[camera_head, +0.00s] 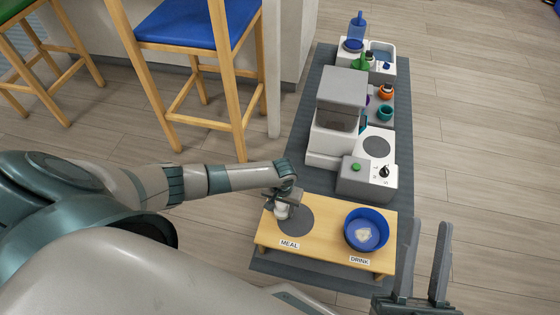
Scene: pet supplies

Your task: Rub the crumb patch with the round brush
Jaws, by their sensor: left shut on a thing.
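My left gripper (283,203) is at the left end of a low wooden stand (325,237), over the edge of a dark grey round spot by the MEAL label. It is shut on a small whitish thing (281,212), which I take to be the round brush; the fingers cover most of it. A blue bowl (351,244) stands by the DRINK label with a pale irregular patch (366,236) inside. I cannot tell whether that is the crumb patch. My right gripper (430,226) is open and empty, to the right of the stand.
Behind the stand are a grey-white unit with a knob (384,171) and a tall grey dispenser (340,90). Cups, a blue bottle (357,25) and a basin stand further back on the dark mat (404,130). Stools are at upper left. The floor at right is clear.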

